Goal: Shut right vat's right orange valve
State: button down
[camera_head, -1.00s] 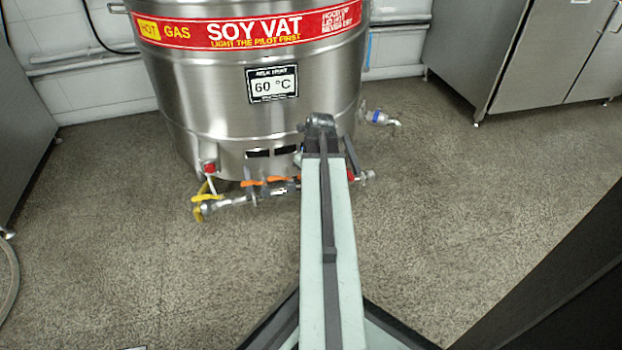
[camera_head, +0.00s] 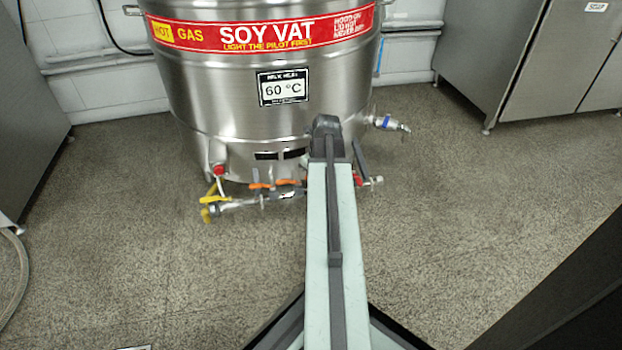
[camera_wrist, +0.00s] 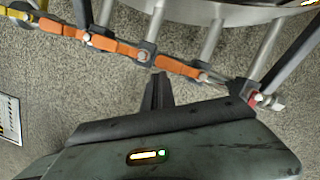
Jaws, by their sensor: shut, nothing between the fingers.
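The right vat is the steel SOY VAT (camera_head: 230,110), with a gas pipe and valves low at its front. In the wrist view the right orange valve handle (camera_wrist: 174,67) lies roughly along the pipe. The left orange handle (camera_wrist: 72,30) is farther up-left on the same pipe. In the head view the left orange handle (camera_head: 260,186) shows, while my arm covers part of the pipe to its right. My gripper (camera_wrist: 160,78) is shut and empty, its tips just below the right orange handle; contact cannot be told.
A yellow handle (camera_head: 212,199) is at the pipe's left end, and a red-marked fitting (camera_wrist: 258,99) at the right in the wrist view. A blue-handled tap (camera_head: 388,123) sticks out of the vat's right side. Steel cabinets (camera_head: 500,60) stand at right.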

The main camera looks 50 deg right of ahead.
jog(key=shift+w, duration=0.3)
jog(key=s+a+r+p, duration=0.3)
jog(key=s+r+p, duration=0.3)
jog(key=r+p, duration=0.3)
jog(key=shift+a+r+p, duration=0.35)
jog(key=shift+r+p, duration=0.05)
